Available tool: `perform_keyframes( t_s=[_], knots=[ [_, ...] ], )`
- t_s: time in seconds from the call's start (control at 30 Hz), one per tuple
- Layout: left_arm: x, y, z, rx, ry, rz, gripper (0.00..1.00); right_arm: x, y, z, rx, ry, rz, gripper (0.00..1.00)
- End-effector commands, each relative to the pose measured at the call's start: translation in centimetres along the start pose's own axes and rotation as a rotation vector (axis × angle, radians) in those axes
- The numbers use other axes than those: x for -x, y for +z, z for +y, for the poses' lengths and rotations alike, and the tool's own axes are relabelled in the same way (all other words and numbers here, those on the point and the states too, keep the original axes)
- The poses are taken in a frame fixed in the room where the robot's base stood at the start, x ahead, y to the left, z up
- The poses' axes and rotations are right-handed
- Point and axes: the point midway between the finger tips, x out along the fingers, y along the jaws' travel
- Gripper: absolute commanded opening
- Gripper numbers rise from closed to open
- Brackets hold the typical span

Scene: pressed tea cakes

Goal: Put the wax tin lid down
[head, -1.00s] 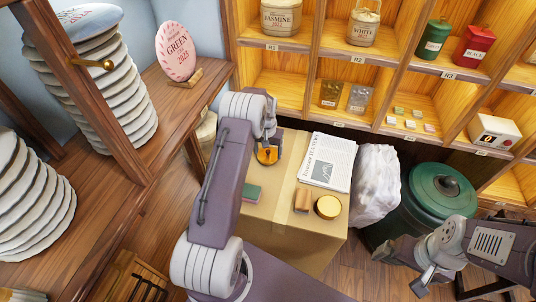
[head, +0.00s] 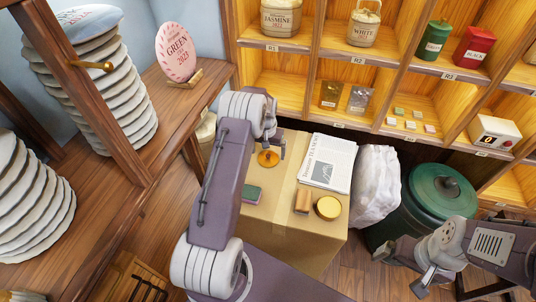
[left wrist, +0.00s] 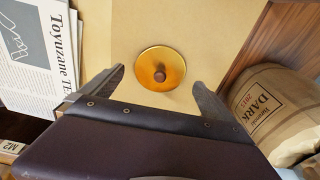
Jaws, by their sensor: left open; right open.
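The wax tin lid (head: 268,159), a round golden disc with a small brown knob, lies flat on the tan box top, knob up. In the left wrist view the whole lid (left wrist: 160,62) shows just beyond my fingertips, with clear space on both sides. My left gripper (head: 272,145) is open and empty above the lid, not touching it as far as I can see; its fingers (left wrist: 158,78) are spread wide. A round tin with a yellow top (head: 328,207) stands at the box's front right. My right gripper (head: 403,268) is open and empty at the lower right.
On the tan box (head: 285,215) lie a newspaper (head: 327,162), a green block (head: 252,194) and a brown block (head: 302,201). A white bag (head: 377,185) and a green bin (head: 436,205) stand right. A DARK tea sack (left wrist: 280,110) is close beside the box.

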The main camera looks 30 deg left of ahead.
Motion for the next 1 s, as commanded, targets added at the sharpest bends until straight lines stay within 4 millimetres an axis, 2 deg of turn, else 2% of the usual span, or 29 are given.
perform_keyframes(
  t_s=[0.03, 0.1, 0.3, 0.43, 0.6, 0.67, 0.77, 0.87, 0.9, 1.0],
  knots=[
    [1.7, -0.2, 0.0, 0.0, 0.0, 0.006, 0.99, 0.4, 0.0, 0.0, 0.0, 0.0, 0.0, 0.99],
    [3.6, -0.2, 0.0, 0.0, 0.0, 0.005, 0.99, 0.6, -0.1, 0.0, 0.0, 0.0, 0.0, 0.99],
    [8.0, -0.1, 0.0, 0.0, 0.0, 0.004, 0.99, 1.1, -0.1, 0.0, 0.0, 0.0, 0.0, 0.99],
    [9.4, 0.0, 0.0, 0.0, 0.0, 0.002, 0.99, 1.3, -0.1, 0.0, 0.0, 0.0, 0.0, 0.99],
    [9.8, 0.1, 0.1, -0.001, 0.0, 0.0, 0.99, 1.3, -0.1, 0.0, 0.0, 0.0, 0.0, 0.99],
    [10.2, 0.7, 0.7, -0.01, 0.003, 0.0, 0.99, 1.3, -0.1, 0.0, 0.0, 0.0, 0.0, 0.99],
    [12.0, 4.0, 3.4, -0.049, 0.013, -0.002, 0.99, 1.3, -0.1, 0.0, 0.0, 0.0, 0.0, 0.99],
    [14.1, 9.9, 6.5, -0.101, 0.027, -0.004, 0.99, 1.2, -0.1, 0.0, 0.0, 0.0, 0.0, 0.99],
    [14.6, 12.5, 7.3, -0.121, 0.031, -0.005, 0.99, 1.2, -0.1, 0.0, 0.0, 0.0, 0.0, 0.99],
    [15.5, 18.7, 8.7, -0.166, 0.041, -0.009, 0.99, 1.2, -0.1, 0.0, 0.0, 0.0, 0.0, 0.99]
  ],
)
